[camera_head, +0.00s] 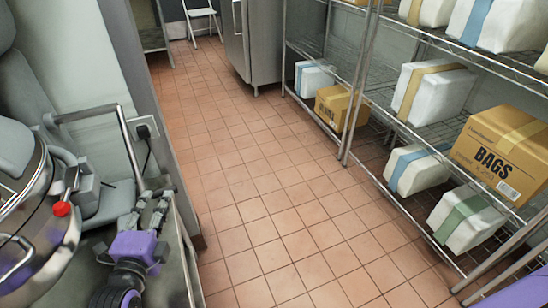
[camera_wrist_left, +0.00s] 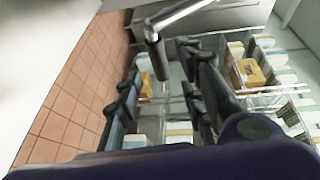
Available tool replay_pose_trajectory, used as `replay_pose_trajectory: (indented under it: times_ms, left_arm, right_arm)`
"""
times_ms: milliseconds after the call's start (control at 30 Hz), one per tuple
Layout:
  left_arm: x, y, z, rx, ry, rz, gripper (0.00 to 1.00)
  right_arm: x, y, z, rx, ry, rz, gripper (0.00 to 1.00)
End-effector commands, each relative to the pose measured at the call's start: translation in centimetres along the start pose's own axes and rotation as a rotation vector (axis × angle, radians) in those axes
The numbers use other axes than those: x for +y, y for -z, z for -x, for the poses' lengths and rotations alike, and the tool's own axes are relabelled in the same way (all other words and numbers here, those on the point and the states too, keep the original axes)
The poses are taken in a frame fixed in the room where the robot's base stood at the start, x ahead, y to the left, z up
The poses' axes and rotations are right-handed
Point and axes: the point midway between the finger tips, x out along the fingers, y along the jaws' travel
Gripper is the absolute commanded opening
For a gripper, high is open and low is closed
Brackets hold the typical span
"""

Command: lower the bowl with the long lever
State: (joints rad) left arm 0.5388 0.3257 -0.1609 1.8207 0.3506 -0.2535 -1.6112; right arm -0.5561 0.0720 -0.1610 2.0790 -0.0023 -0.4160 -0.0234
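The long lever (camera_head: 123,128) is a bent steel bar at the left of the head view, running out to the right and then down. Its end also shows in the wrist view (camera_wrist_left: 155,58), between the finger sides and apart from both fingers as far as I can see. My left gripper (camera_head: 155,198) is open at the lever's lower end, with its fingers pointing up; its fingers spread apart in the wrist view (camera_wrist_left: 160,85). The round steel bowl (camera_head: 42,238) stands at the left edge, partly cut off. My right gripper is not in view.
A red knob (camera_head: 61,209) sits on the bowl's side. A wall outlet with a plug (camera_head: 144,130) is behind the lever. Wire shelves (camera_head: 345,95) with boxes stand at the right, a steel cabinet (camera_head: 250,40) at the back. The tiled floor (camera_head: 265,190) between is clear.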

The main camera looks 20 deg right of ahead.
Motion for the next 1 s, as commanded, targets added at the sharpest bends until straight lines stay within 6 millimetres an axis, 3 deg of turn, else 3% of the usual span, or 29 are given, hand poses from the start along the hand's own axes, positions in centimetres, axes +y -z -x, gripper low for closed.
replay_pose_trajectory:
  times_ms: [333, 700, 1000]
  left_arm:
    - [0.0, 0.1, -5.2, 0.001, 0.001, 0.002, 0.36]
    - [0.0, 0.0, -6.0, 0.001, 0.000, 0.002, 0.36]
    - [0.0, 0.0, -6.0, 0.001, 0.000, 0.002, 0.00]
  right_arm:
    - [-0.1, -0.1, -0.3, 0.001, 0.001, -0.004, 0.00]
    - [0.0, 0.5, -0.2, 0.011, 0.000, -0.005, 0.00]
    - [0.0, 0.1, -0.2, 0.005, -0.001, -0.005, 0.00]
